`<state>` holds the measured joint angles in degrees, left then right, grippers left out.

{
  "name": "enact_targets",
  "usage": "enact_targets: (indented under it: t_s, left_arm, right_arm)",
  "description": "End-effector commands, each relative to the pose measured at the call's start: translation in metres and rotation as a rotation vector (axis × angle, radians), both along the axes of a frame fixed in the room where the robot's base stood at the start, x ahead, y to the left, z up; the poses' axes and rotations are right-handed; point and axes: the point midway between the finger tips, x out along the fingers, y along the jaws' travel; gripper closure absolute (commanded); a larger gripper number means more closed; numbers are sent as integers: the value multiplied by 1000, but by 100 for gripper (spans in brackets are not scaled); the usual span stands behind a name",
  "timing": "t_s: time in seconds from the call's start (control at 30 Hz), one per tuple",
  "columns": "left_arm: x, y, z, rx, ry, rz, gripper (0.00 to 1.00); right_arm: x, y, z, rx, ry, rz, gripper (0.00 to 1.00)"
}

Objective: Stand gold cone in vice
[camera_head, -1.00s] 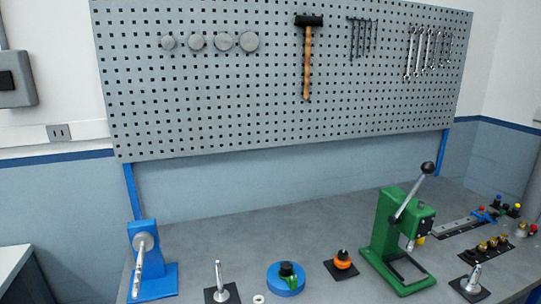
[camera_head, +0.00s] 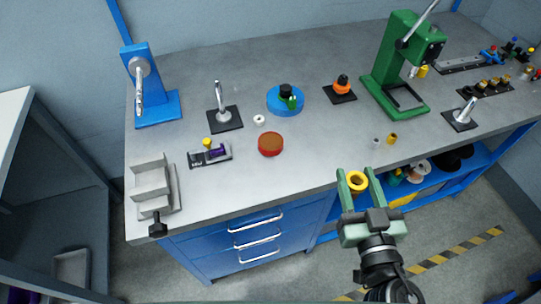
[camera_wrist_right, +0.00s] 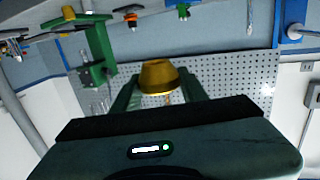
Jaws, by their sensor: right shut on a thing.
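The gold cone (camera_head: 357,180) is held between the fingers of my right gripper (camera_head: 357,182), in front of the workbench edge and over the floor side. In the right wrist view the cone (camera_wrist_right: 160,77) sits between the two green fingers. The grey vice (camera_head: 152,187) stands at the bench's near left corner, with its stepped jaws and a black handle (camera_head: 158,226). The vice is well to the left of my right gripper, and its jaw gap looks empty from here. My left gripper is not in view.
On the bench (camera_head: 320,150) stand a red-brown disc (camera_head: 271,144), a small dark holder (camera_head: 210,156), a blue round base (camera_head: 287,100), a metal post on a black plate (camera_head: 222,112), and a green press (camera_head: 397,75). The front strip between vice and gripper is mostly clear.

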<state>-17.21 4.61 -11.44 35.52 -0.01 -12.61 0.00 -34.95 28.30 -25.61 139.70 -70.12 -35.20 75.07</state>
Motion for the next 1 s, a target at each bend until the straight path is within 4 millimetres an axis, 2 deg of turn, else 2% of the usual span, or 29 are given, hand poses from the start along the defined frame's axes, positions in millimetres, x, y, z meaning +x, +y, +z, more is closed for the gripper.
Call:
enact_targets:
  t_s: [0.3, 0.6, 0.77, 1.0]
  left_arm:
    - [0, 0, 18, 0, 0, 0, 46]
    - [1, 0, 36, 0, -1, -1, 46]
    - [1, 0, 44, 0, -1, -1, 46]
    - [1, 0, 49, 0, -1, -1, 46]
  right_arm:
    - [41, 88, 29, -11, -11, 329, 100]
    - [66, 152, 55, -11, -7, 637, 100]
    - [80, 168, 67, -9, -5, 762, 100]
    - [93, 171, 76, -3, -1, 837, 100]
